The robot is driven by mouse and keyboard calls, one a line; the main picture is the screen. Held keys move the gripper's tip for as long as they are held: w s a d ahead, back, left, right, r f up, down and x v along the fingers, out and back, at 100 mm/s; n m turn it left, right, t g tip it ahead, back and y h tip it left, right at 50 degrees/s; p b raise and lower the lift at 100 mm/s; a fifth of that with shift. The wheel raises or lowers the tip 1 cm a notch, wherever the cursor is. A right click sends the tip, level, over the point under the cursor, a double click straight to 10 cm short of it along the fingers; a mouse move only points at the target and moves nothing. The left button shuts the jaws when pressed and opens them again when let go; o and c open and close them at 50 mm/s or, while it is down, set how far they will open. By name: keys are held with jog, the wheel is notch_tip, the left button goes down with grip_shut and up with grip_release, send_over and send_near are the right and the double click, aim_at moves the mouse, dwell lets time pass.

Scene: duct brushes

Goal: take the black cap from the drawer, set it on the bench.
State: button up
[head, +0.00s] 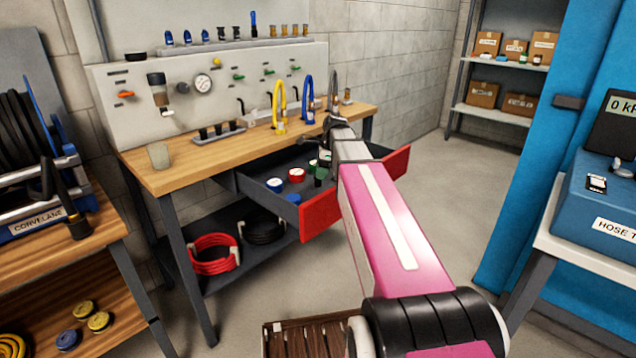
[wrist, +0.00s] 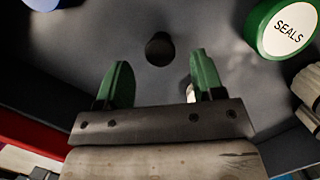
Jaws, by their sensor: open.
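The black cap (wrist: 159,47) is a small dark round piece on the grey drawer floor in the wrist view. My gripper (wrist: 161,72) is open and empty, with two green fingers pointing down into the drawer. The cap shows just past the fingertips, about midway between them, and nothing touches it; the height gap is hard to judge. In the head view the drawer (head: 320,212) stands pulled out with a red front, and my arm hides the cap there. The wooden bench (head: 192,178) is above the drawer.
A green tin marked SEALS (wrist: 285,28) lies right of the fingers. Blue (head: 274,185) and red (head: 297,174) tins are also in the drawer. On the bench stand a beige cup (head: 159,156), a tray of dark pieces (head: 219,132) and hooked hoses; the front left of its top has bare room.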

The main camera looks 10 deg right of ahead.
aim_at(318, 181)
jog(key=x, duration=0.4)
jog(key=shift+f, duration=0.1)
jog(key=shift+d, duration=0.1)
jog(key=c, duration=1)
jog(key=shift+o, duration=0.2)
jog(key=shift+r, duration=0.2)
